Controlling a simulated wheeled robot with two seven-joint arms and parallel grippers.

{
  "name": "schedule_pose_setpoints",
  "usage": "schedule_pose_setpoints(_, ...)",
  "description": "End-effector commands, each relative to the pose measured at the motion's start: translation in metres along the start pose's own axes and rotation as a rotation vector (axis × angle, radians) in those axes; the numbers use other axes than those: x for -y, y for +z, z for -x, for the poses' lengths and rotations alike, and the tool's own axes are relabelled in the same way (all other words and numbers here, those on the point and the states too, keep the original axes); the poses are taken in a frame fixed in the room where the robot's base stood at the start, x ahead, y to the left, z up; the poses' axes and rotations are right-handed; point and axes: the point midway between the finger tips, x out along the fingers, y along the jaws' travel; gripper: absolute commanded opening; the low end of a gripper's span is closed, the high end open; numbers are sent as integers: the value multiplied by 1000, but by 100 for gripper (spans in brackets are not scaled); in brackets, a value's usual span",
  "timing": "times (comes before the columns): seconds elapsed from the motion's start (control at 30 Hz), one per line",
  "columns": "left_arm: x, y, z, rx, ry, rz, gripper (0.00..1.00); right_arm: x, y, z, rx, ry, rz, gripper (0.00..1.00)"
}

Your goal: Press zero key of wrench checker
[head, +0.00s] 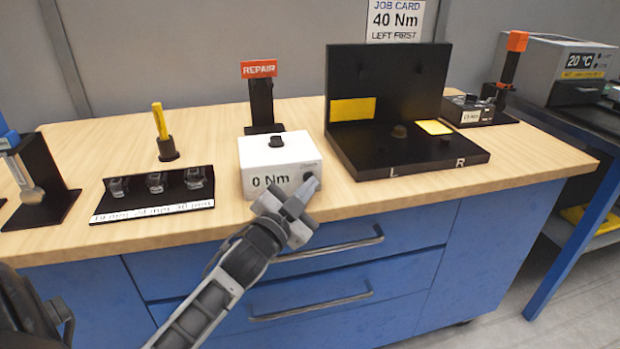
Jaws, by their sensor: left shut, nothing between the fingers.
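The wrench checker (281,158) is a white box near the front of the wooden bench. Its front face reads "0 Nm", and a dark square fitting (277,141) stands on its top. A dark round key (308,177) shows at the right of its front face. My left gripper (312,187) is shut and empty, with its tips at the front right of the checker, just by the key. I cannot tell whether the tips touch the key. My right gripper is not in view.
A socket tray (152,197) and a yellow-handled tool (161,124) are left of the checker. A black L/R fixture (390,68) stands to the right. The REPAIR stand (261,100) is behind. Drawer handles (330,243) project below the bench edge.

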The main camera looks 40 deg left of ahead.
Motion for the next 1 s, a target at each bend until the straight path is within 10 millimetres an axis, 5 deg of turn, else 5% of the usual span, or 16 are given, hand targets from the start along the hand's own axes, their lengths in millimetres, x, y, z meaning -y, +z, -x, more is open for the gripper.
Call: schedule_pose_setpoints(1.0, 6, 4, -7, 0, -2, -1, 0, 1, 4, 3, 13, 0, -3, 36)
